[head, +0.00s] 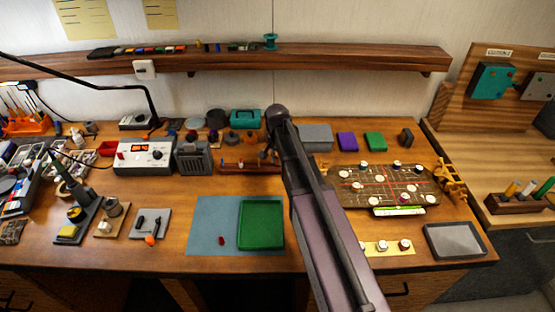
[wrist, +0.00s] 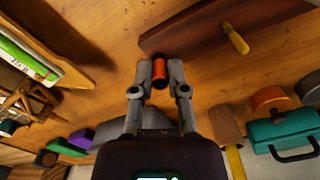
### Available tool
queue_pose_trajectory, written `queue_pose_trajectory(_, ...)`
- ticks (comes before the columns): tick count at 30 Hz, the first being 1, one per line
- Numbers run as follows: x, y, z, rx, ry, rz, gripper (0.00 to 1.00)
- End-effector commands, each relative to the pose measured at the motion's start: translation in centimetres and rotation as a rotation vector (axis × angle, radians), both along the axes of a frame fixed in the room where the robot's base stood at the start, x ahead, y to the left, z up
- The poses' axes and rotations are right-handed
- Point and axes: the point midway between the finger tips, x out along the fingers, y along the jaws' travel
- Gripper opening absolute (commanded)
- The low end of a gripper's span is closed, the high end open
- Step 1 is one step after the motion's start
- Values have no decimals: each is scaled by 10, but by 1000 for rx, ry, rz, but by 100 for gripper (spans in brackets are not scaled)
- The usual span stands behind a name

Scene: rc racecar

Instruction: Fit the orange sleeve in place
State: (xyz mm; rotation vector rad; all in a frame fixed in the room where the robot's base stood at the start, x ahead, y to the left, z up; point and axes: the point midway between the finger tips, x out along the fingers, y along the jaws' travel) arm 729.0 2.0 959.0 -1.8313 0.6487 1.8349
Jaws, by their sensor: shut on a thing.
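My gripper (wrist: 159,72) is shut on the orange sleeve (wrist: 160,72), a short orange-red cylinder with a dark end, in the wrist view. The sleeve is between the two fingertips, beside the end of a dark brown wooden rack (wrist: 205,28). A yellow peg (wrist: 236,38) stands out of the rack, apart from the sleeve. I cannot tell the gap between sleeve and rack. In the head view the rack (head: 236,168) lies mid-bench, and my arm hides most of my gripper and the sleeve.
A teal toolbox (wrist: 285,130) and a wooden-headed mallet (wrist: 227,125) are close on the right in the wrist view. In the head view a green tray (head: 261,225) lies on a blue mat (head: 212,212), and a board with several knobs (head: 340,200) is right of my arm.

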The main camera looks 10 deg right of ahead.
Motion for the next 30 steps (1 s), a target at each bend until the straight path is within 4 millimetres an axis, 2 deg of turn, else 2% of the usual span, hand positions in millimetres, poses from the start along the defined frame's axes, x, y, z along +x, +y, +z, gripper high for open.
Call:
queue_pose_trajectory(15, 0, 0, -12, 0, 0, 0, 8)
queue_pose_trajectory(27, 0, 1, -12, 0, 0, 1, 8)
queue_pose_trajectory(28, 0, 1, -12, 0, 0, 1, 25)
queue_pose_trajectory(30, 0, 1, -12, 0, 0, 1, 46)
